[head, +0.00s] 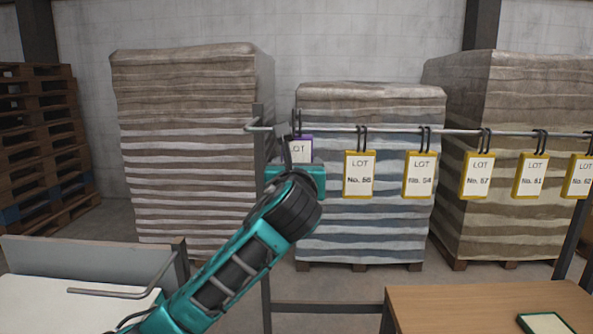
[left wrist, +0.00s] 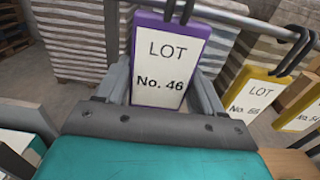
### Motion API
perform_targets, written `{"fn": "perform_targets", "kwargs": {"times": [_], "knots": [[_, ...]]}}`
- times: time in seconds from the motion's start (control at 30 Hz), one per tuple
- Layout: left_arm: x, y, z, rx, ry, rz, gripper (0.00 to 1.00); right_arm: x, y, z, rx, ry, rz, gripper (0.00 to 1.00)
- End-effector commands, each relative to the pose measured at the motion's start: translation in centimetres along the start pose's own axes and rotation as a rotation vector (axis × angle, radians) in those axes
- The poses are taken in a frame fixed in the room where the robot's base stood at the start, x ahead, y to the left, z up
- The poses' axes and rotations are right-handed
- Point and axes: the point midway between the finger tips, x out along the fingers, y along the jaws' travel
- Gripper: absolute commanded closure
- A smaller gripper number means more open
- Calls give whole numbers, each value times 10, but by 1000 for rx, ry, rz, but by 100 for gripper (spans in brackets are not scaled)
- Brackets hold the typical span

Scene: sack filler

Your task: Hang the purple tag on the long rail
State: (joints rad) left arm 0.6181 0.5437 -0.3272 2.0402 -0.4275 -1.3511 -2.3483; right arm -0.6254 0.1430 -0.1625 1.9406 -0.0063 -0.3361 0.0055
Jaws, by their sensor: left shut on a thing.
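The purple tag (head: 302,147) is between the fingers of my left gripper (head: 297,168), partly hidden behind it in the head view. In the left wrist view the purple tag (left wrist: 166,62) reads "LOT No. 46", and my left gripper's fingers (left wrist: 160,88) are shut on its two sides. Its dark hooks (head: 296,120) stand up at the height of the long rail (head: 395,130), near the rail's left end. The rail (left wrist: 243,22) passes close to the hooks in the wrist view. I cannot tell whether the hooks are over it. My right gripper is not in view.
Several yellow tags hang along the rail, the nearest yellow tag (head: 358,174) just right of the purple one. A shorter rod (head: 120,293) is at lower left. A wooden table (head: 450,305) is at lower right. Stacked sacks (head: 185,150) stand behind.

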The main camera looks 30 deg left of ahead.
Motion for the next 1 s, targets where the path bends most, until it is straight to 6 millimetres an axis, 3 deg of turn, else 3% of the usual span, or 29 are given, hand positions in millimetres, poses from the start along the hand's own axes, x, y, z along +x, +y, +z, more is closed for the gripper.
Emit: {"fn": "perform_targets", "kwargs": {"times": [0.13,0.43,0.87,0.9,1.0], "knots": [[12,0,0,-1,0,1,57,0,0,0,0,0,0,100],[11,0,-20,0,-1,-1,57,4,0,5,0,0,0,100],[11,0,-24,0,-1,-1,57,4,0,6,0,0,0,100],[11,0,-24,0,-1,-1,31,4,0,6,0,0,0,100],[11,0,-24,0,-1,-1,22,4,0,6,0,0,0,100]]}}
